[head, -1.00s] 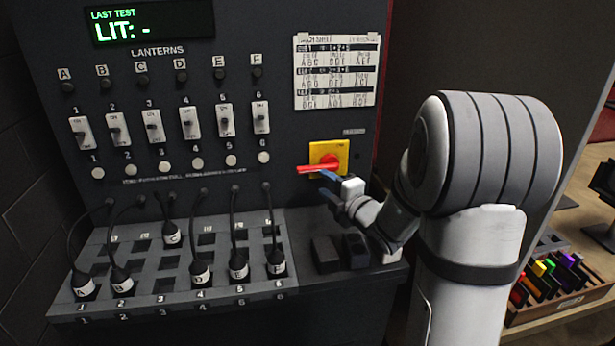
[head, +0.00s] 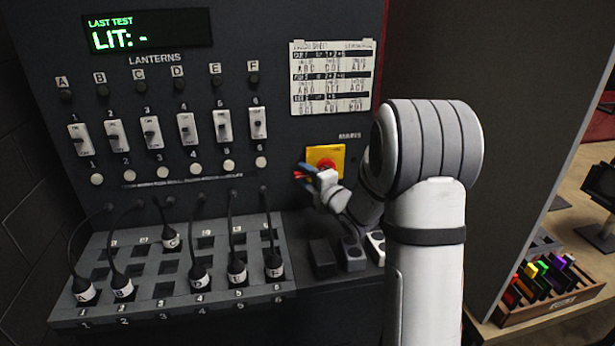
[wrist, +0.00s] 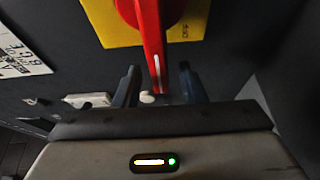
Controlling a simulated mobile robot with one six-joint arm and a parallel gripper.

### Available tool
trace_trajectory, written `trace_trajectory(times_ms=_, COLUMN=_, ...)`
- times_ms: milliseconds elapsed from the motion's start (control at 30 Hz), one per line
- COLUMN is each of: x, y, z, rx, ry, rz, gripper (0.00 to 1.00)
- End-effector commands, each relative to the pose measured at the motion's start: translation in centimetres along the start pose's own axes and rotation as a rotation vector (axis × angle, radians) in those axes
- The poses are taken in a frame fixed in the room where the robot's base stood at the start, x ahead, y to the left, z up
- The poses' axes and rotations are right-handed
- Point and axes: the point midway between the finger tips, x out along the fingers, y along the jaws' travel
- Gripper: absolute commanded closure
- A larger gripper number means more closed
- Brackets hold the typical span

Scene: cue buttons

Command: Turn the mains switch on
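The mains switch is a red rotary handle (head: 325,163) on a yellow plate (head: 339,152), right of the slide switches on the dark panel. In the earlier head view its handle points left, roughly level. My gripper (head: 303,172) is at the left end of the handle and hides part of it. In the wrist view the red handle (wrist: 153,35) hangs between the two dark fingers of my gripper (wrist: 160,85), with a gap on each side. The gripper is open around the handle end. The yellow plate (wrist: 185,32) shows behind.
Slide switches (head: 185,130) and a lit display (head: 148,30) are left on the panel. A paper chart (head: 332,78) is above the mains switch. Cabled plugs (head: 199,280) stand in a socket board (head: 175,308) below. Dark blocks (head: 323,258) lie below my gripper.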

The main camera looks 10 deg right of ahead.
Motion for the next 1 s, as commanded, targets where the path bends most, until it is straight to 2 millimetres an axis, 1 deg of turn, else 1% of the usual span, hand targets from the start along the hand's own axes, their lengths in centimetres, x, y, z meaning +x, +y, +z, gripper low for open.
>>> trace_trajectory(times_ms=33, x=0.0, y=0.0, z=0.0, rx=0.000, ry=0.000, rz=0.000, gripper=0.68)
trace_trajectory(times_ms=67, x=0.0, y=0.0, z=0.0, rx=0.000, ry=0.000, rz=0.000, gripper=0.70)
trace_trajectory(times_ms=433, x=0.0, y=0.0, z=-0.1, rx=0.000, ry=0.001, rz=0.000, gripper=1.00)
trace_trajectory(times_ms=733, x=0.0, y=0.0, z=-0.1, rx=0.000, ry=0.001, rz=-0.001, gripper=1.00)
trace_trajectory(times_ms=767, x=-0.2, y=0.0, z=0.4, rx=0.000, ry=0.000, rz=-0.001, gripper=1.00)
trace_trajectory(times_ms=1000, x=0.4, y=-0.1, z=-1.0, rx=0.027, ry=0.017, rz=0.011, gripper=1.00)
